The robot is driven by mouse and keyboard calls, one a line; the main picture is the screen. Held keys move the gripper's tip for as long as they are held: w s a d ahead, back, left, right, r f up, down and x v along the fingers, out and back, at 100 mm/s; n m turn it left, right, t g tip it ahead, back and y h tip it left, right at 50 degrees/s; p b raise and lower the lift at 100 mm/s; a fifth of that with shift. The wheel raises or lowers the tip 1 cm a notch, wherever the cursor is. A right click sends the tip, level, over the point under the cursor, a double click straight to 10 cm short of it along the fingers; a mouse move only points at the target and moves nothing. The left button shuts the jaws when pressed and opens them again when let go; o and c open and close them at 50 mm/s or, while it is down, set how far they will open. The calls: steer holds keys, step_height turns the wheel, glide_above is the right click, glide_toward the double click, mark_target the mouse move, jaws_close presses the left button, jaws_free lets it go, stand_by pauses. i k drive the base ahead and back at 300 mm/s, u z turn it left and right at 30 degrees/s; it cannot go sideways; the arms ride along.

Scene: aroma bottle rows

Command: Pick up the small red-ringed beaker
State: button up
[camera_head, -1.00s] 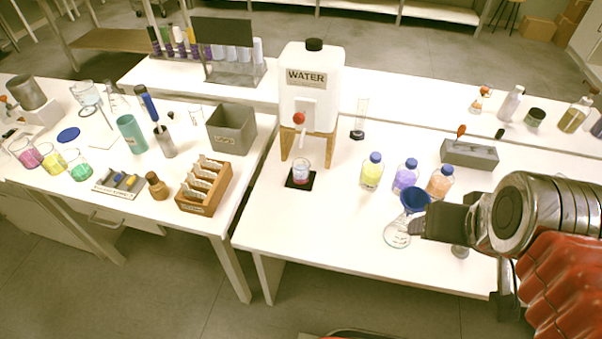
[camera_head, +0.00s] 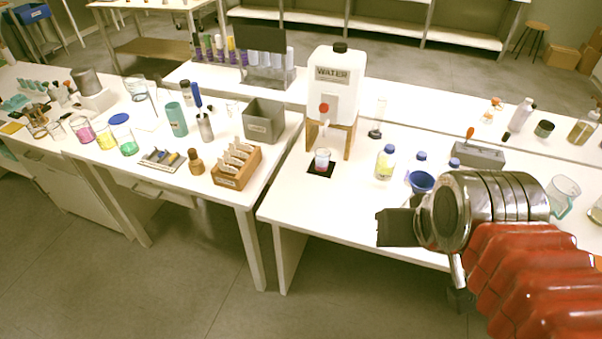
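A small clear beaker (camera_head: 322,160) with a reddish band low on it stands upright under the tap of the water tank (camera_head: 335,90). It rests on a black square pad (camera_head: 314,171) on the right-hand white bench. My gripper (camera_head: 392,228) is at the right of the picture, in front of the bench's front edge and nearer to me than the beaker. Its dark fingers point left and are well apart from the beaker. I see them from the side, so their gap is hidden.
A wooden slotted rack (camera_head: 236,168) and a grey bin (camera_head: 264,122) stand on the left bench (camera_head: 222,190). The bench in front of the pad is clear.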

mark_target(322, 161)
steer(key=u, duration=0.4)
steer(key=k, duration=0.55)
steer(key=u, duration=0.75)
steer(key=k, duration=0.45)
steer(key=u, duration=0.35)
steer(key=i, duration=1.55)
steer(key=z, duration=0.9)
steer(key=i, duration=0.5)
steer(key=z, duration=0.4)
